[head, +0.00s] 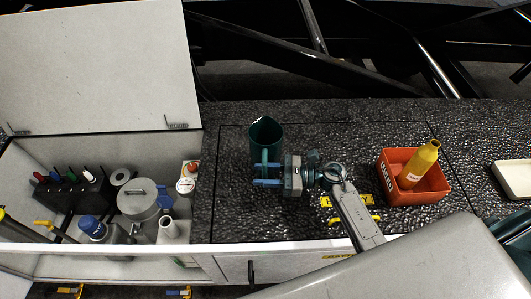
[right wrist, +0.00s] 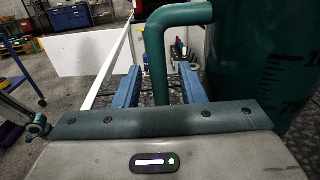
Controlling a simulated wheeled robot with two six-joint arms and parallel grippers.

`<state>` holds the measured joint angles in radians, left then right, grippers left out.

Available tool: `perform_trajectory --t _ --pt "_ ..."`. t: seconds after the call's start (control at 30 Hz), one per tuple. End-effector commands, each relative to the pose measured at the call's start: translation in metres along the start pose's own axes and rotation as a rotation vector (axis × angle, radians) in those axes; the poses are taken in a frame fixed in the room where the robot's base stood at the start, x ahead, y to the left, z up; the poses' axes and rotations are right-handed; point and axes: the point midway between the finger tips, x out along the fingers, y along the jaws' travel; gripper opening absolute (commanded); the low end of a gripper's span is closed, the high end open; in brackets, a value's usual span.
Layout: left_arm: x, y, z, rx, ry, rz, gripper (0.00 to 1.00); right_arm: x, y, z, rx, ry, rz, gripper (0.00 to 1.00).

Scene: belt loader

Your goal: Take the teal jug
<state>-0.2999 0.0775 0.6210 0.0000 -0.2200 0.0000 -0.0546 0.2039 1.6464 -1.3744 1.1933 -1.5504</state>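The teal jug (head: 265,134) stands upright on the dark, rough-textured top, right of the open compartment. My right gripper (head: 264,174) is at its near side, with its blue fingers pointing left. In the right wrist view the jug's body (right wrist: 262,60) fills the right side, with dark scale marks. Its handle (right wrist: 158,65) comes down between the two open blue fingers (right wrist: 160,88). Gaps show between the handle and the fingers, so the gripper looks open around it, not closed on it. My left gripper is not in view.
A red bin (head: 430,190) with a yellow bottle (head: 419,164) stands to the right. The open compartment at left holds a metal canister (head: 138,200) and several tools, under a raised white lid (head: 95,65). A pale tray (head: 514,178) sits far right. Dark beams cross behind.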

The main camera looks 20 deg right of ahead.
Motion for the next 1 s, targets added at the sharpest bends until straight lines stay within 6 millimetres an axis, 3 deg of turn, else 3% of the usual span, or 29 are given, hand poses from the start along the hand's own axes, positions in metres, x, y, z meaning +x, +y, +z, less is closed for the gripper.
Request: perform_trajectory --t 0.13,0.33,0.77,1.0 --pt "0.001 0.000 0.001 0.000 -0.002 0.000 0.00 0.000 0.000 -0.001 0.000 0.000 0.000 0.37" --pt "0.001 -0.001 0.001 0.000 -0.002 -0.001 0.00 -0.001 0.000 -0.001 0.000 0.000 0.000 0.00" --pt "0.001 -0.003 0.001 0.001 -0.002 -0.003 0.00 0.000 0.000 0.001 -0.001 -0.001 0.000 0.00" --pt "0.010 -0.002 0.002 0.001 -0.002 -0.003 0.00 -0.001 0.000 0.011 -0.004 0.000 0.001 0.00"
